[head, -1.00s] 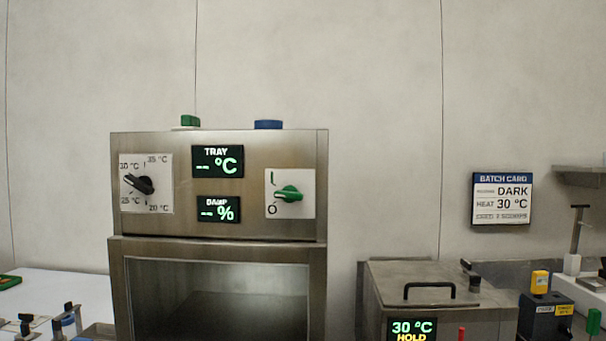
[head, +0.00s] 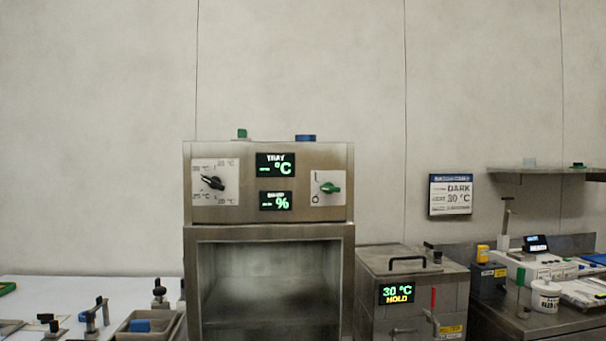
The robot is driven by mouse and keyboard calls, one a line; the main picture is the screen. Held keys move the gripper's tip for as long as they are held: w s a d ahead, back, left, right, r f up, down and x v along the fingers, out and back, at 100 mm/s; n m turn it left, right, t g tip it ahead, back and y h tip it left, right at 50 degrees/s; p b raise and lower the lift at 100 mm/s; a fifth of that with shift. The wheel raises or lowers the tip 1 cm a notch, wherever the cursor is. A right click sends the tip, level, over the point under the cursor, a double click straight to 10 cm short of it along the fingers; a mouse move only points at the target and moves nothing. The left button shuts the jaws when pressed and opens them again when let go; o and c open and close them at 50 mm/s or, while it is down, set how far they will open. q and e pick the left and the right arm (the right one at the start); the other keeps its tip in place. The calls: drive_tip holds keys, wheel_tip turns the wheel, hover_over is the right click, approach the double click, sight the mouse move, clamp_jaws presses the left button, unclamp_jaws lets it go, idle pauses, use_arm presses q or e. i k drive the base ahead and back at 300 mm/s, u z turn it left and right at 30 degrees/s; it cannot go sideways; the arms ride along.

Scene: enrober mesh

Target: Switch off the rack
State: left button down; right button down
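The rack (head: 193,250) is a steel cabinet with an open-fronted bay, standing in the middle of the head view. On its upper panel, a green rotary switch (head: 330,188) sits at the right on a white plate marked I and O. Its handle lies roughly sideways; I cannot tell which mark it points to. A black dial (head: 213,183) with temperature marks is at the left. Between them, a tray display (head: 276,165) shows dashes and °C, and a damp display (head: 276,201) shows dashes and %. Neither of my grippers is in view.
A steel tank (head: 440,285) reading 30 °C HOLD stands right of the rack. A batch card (head: 451,194) hangs on the wall. A grey bin (head: 170,331) with a blue block (head: 139,326) and several black-knobbed tools stand at left. The right bench (head: 530,322) is cluttered.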

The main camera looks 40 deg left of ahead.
sight(328, 187)
drive_tip(key=u, duration=1.4)
drive_tip(key=i, duration=0.2)
drive_tip(key=u, duration=0.1)
